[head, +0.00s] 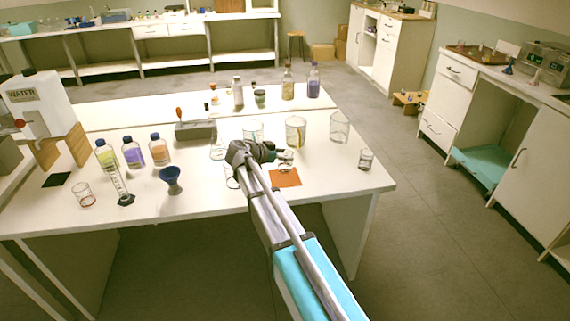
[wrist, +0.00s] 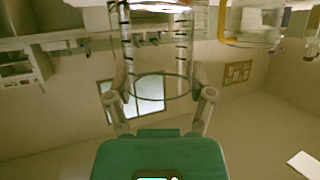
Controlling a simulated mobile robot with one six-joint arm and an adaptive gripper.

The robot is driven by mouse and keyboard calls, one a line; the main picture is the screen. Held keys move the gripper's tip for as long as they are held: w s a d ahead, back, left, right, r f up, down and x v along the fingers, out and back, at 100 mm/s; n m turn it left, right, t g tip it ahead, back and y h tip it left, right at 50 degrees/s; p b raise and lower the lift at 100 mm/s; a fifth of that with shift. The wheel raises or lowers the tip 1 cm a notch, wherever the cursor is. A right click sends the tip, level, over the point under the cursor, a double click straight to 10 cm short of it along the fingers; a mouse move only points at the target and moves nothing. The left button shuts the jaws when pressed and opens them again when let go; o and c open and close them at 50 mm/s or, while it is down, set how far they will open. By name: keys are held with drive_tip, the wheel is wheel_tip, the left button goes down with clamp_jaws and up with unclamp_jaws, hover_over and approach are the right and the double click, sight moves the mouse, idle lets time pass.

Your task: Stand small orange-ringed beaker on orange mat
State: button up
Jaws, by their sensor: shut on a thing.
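My gripper (head: 280,157) is over the far edge of the orange mat (head: 286,178), near the front of the white table. In the wrist view its two fingers (wrist: 158,96) are closed on either side of a clear glass beaker (wrist: 181,45) with dark graduation marks. The beaker's round rim lies between the fingers, and some orange shows at its far end. In the head view the held beaker is small and partly hidden by my gripper, so I cannot tell whether it touches the mat. The visible part of the mat is bare.
Glass beakers stand behind the mat, including a yellow-marked one (head: 296,131) and a clear one (head: 339,127). A small beaker (head: 365,159) is to the right. A blue funnel (head: 171,180), a graduated cylinder (head: 120,182) and a red-ringed beaker (head: 83,196) stand left.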

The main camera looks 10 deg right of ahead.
sight(284, 162)
drive_tip(key=shift+w+f+b, duration=0.5)
drive_tip(key=shift+f+b, duration=0.2)
drive_tip(key=shift+s+f+b, duration=0.1)
drive_tip(key=shift+f+b, duration=1.2)
drive_tip(key=shift+b, duration=0.05)
drive_tip(key=shift+f, duration=0.15)
drive_tip(key=o, duration=1.1)
drive_tip(key=shift+r, duration=0.2)
